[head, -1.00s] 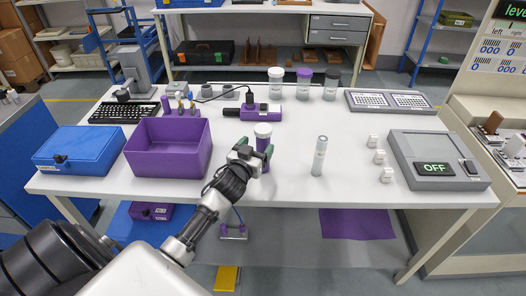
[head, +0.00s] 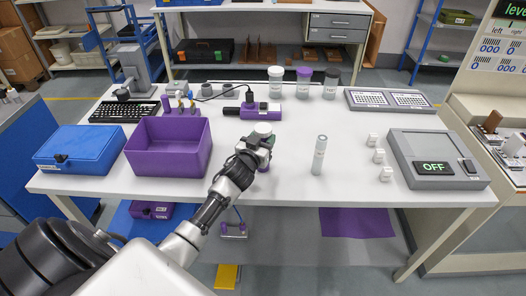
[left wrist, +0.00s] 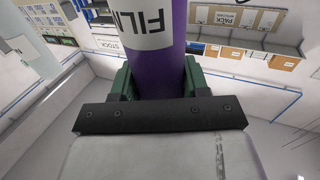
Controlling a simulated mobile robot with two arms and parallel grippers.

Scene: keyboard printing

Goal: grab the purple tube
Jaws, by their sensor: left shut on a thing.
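The purple tube (head: 264,168) stands upright at the table's front middle, with a pale lid on top. My left gripper (head: 258,145) is around it and hides most of its body in the head view. In the left wrist view the purple tube (left wrist: 160,72), with a white label reading "FILM", sits between the green fingers of my left gripper (left wrist: 159,82), which is shut on it. I cannot tell whether the tube's base touches the table. My right gripper is not in view.
A purple bin (head: 170,163) and a blue case (head: 80,150) stand to the left. Several lidded jars (head: 303,86) stand at the back.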

